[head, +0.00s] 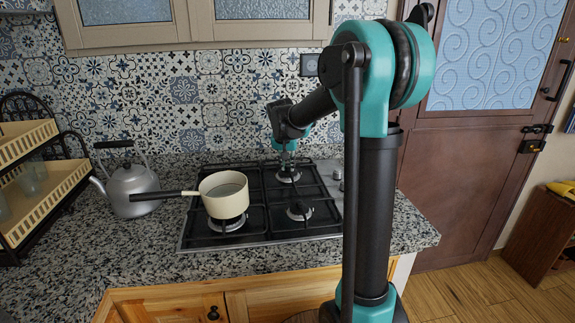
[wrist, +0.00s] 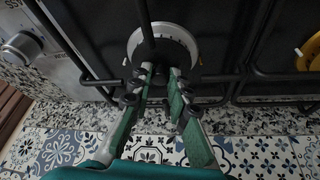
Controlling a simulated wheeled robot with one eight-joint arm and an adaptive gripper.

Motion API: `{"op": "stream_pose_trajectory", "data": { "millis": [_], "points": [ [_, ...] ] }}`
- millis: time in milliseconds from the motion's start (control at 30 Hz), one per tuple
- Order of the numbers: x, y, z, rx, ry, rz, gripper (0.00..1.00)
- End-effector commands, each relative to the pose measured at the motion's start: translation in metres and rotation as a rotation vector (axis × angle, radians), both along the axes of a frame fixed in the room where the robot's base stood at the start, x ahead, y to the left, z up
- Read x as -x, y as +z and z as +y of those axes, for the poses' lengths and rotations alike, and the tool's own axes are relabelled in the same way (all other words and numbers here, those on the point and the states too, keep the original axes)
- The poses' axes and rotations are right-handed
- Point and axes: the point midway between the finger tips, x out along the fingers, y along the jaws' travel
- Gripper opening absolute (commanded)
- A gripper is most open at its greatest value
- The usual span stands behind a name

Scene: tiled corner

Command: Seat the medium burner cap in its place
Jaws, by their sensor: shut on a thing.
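My gripper (wrist: 161,74) reaches down over the back right burner (wrist: 180,36) of the hob. That burner shows as a pale round disc with a pan support bar crossing above it. In the head view the gripper (head: 286,152) is small and just above the same burner (head: 288,176). Whether the cap touches the burner cannot be told. A yellow, brass-coloured burner part (wrist: 311,50) shows at the wrist view's right edge.
Black pan supports (head: 262,190) surround the burners. A cream saucepan (head: 222,205) stands front left on the hob, its handle pointing left. The front right burner (head: 299,211) has a dark cap. A kettle (head: 133,190) stands left. A tiled wall (head: 150,100) is close behind.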

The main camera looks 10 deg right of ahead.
Motion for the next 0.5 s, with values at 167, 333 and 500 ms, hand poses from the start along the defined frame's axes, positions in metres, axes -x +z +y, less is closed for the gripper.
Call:
{"op": "stream_pose_trajectory", "data": {
  "millis": [167, 333, 500],
  "points": [
    [-0.0001, -0.0004, 0.0000, 0.000, 0.000, 0.000, 0.00],
    [-0.0001, -0.0004, 0.0000, 0.000, 0.000, 0.000, 0.20],
    [-0.0001, -0.0004, 0.0000, 0.000, 0.000, 0.000, 0.41]
  ]
}}
